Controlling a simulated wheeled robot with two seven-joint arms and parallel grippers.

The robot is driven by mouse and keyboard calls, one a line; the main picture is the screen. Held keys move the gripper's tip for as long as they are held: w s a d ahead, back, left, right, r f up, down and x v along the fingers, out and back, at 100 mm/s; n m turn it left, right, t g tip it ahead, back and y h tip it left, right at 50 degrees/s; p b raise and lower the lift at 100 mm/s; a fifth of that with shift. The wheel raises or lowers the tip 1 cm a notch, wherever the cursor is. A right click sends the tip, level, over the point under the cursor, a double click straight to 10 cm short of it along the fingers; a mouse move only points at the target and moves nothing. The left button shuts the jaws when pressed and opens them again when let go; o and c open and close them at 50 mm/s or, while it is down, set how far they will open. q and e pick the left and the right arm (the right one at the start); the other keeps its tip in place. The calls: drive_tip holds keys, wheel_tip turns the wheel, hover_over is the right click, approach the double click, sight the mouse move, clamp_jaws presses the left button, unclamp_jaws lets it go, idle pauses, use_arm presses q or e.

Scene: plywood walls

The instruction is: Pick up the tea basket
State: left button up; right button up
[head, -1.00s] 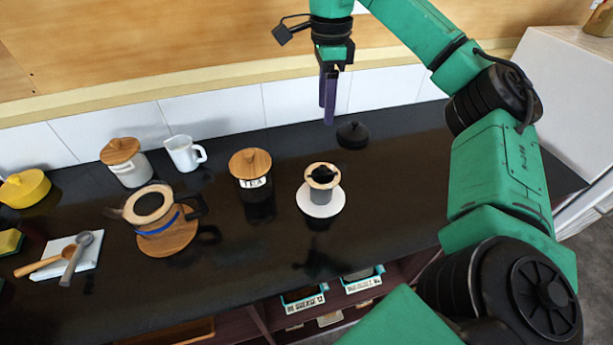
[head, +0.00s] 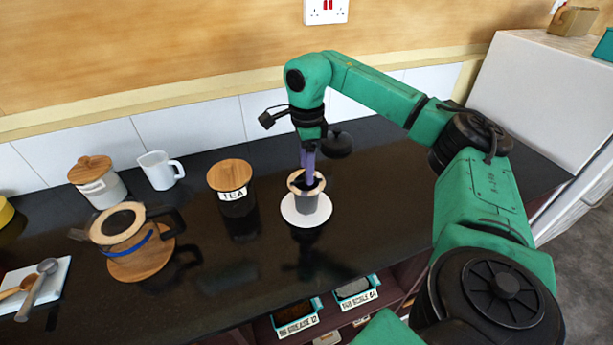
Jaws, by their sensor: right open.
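The tea basket (head: 307,201) is a small dark cup with a tan rim, standing upright on a round white saucer (head: 291,213) on the black counter. My right gripper (head: 308,180) points down from above, with its purple fingers at the basket's rim. The fingertips overlap the basket's mouth, and I cannot tell whether they touch it. The right gripper is open. My left gripper is not in view.
A black lid (head: 338,145) lies just behind the basket. A tea jar (head: 236,200) with a wooden lid stands to its left. The counter right of the saucer is clear.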

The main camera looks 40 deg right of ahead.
drive_tip(key=shift+f, duration=0.1)
clamp_jaws()
idle(1.3)
